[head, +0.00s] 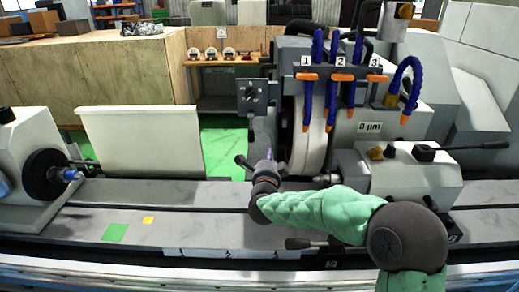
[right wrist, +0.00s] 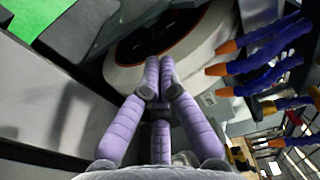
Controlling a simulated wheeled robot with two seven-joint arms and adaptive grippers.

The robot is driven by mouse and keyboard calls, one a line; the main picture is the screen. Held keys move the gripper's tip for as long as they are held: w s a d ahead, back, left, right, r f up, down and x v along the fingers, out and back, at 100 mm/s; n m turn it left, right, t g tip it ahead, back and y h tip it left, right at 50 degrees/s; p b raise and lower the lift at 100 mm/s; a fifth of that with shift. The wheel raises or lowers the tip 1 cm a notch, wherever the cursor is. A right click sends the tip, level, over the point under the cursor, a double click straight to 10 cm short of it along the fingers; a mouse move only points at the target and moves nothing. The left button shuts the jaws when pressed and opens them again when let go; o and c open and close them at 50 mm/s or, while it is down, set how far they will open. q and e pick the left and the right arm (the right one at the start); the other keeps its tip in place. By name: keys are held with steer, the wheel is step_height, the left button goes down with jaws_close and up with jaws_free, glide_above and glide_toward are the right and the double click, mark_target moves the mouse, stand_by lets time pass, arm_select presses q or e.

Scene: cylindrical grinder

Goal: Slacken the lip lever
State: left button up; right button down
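A lever with a dark handle (head: 303,243) lies along the front lip of the machine bed, below my right forearm. Another lever, with a long dark handle (head: 480,146), sits on top of the right-hand block. No label shows which is the lip lever. My right gripper (head: 268,156) is over the bed in front of the grinding wheel, above and left of the front lever and apart from it. In the right wrist view its purple fingers (right wrist: 159,78) are together at the tips with nothing between them. My left gripper is not in view.
The grinding wheel (head: 316,135) stands behind my right gripper. Blue hoses with orange nozzles (head: 331,127) hang beside it. A control box with a knob (head: 252,97) is close by. The headstock (head: 28,165) is at left; the bed's left middle is clear except for coloured squares (head: 115,232).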

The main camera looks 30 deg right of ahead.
mark_target(251, 128)
steer(key=shift+f, duration=0.3)
steer(key=w+d+b, duration=0.2)
steer(key=w+d, duration=0.1)
steer(key=w, duration=0.8)
steer(key=shift+d, duration=0.15)
steer(key=shift+w, duration=0.1)
stand_by(0.4)
steer(key=shift+w+a+f+m+b, duration=0.1)
steer(key=shift+w+a+m+b, duration=0.05)
steer(key=shift+a+m+b, duration=0.2)
